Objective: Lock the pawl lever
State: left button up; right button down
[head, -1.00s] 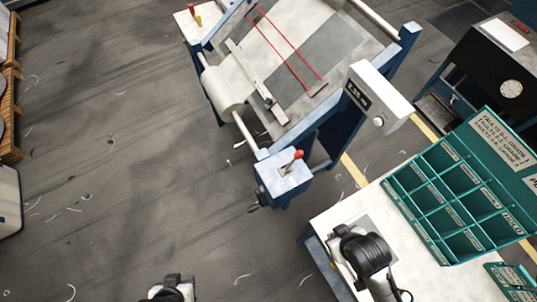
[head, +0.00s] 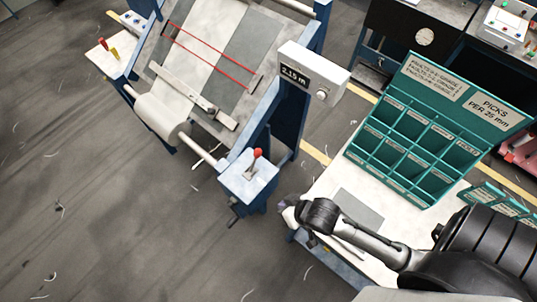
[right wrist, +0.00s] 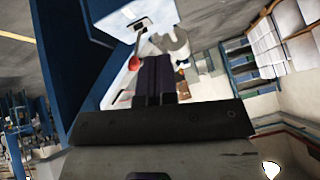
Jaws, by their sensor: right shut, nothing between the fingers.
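The pawl lever, with a red knob (head: 258,153) on a thin metal stem, stands on top of a blue box with a pale top plate (head: 246,178) at the loom's front corner. It leans slightly to the right at its knob end. In the right wrist view the red knob (right wrist: 133,63) shows beside the dark fingers. My right gripper (head: 286,211) is to the right of and nearer than the box, apart from the lever. In the right wrist view its fingers (right wrist: 155,70) are together and empty. My left gripper is not in view.
The cloth roller (head: 163,120) and the frame with a "2.15 m" display (head: 296,73) stand behind the box. A white table (head: 325,185) with a green compartment rack (head: 410,145) is at the right, under my right arm. Floor at the left is open.

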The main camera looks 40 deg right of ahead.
jog(key=w+d+f+m+t+y+b, duration=0.1)
jog(key=w+f+m+t+y+b, duration=0.25)
jog(key=w+f+b, duration=0.4)
jog(key=m+t+y+b, duration=0.4)
jog(key=m+y+b, duration=0.1)
jog(key=m+b, duration=0.15)
send_near(255, 160)
notch_tip(255, 160, down, 4)
jog(key=d, duration=0.1)
pick_arm(q)
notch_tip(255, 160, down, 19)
jog(key=b, duration=0.3)
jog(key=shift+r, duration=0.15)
pick_arm(e)
jog(key=d+r+m+y, duration=0.2)
jog(key=d+y, duration=0.1)
jog(key=d, duration=0.6)
jog(key=shift+s+d+r, duration=0.25)
jog(key=shift+s+r, duration=0.15)
jog(key=shift+w+a, duration=0.1)
